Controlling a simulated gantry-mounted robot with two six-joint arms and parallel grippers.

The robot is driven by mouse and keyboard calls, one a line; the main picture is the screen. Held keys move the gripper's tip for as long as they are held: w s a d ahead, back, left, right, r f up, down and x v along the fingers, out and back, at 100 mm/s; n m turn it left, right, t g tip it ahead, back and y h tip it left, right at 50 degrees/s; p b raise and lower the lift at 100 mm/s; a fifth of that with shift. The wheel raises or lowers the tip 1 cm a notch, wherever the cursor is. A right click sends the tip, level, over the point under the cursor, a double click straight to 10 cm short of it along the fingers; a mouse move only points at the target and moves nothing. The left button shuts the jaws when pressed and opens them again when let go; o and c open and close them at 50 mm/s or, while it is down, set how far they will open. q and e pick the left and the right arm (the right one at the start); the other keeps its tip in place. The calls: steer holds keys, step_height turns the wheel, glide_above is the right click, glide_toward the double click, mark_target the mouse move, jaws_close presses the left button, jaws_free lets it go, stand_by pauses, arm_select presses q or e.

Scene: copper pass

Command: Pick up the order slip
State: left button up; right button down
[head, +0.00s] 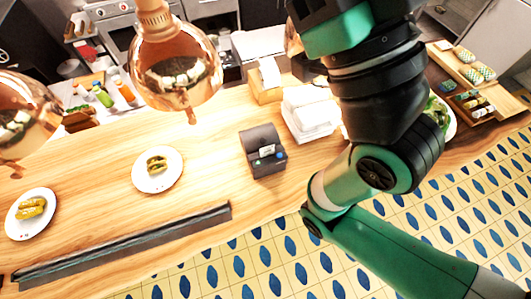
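A dark grey ticket printer (262,158) stands on the wooden counter, near its front edge at the middle of the head view. A small white slip (266,151) with dark marks shows at the printer's front; I take it to be the order slip. My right arm, green and black, rises from the lower right to the top edge, to the right of the printer. Its gripper does not show. My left arm and gripper are not in view.
Copper lamps (178,75) hang at the upper left. White plates with food (158,185) stand on the left of the wooden counter (90,205). A dark rail (125,245) runs along its front edge. Stacked white cloths (309,112) lie behind the printer.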

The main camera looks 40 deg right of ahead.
stand_by(0.4)
steer(key=c, duration=0.9)
jaws_free()
steer(key=shift+c, duration=0.2)
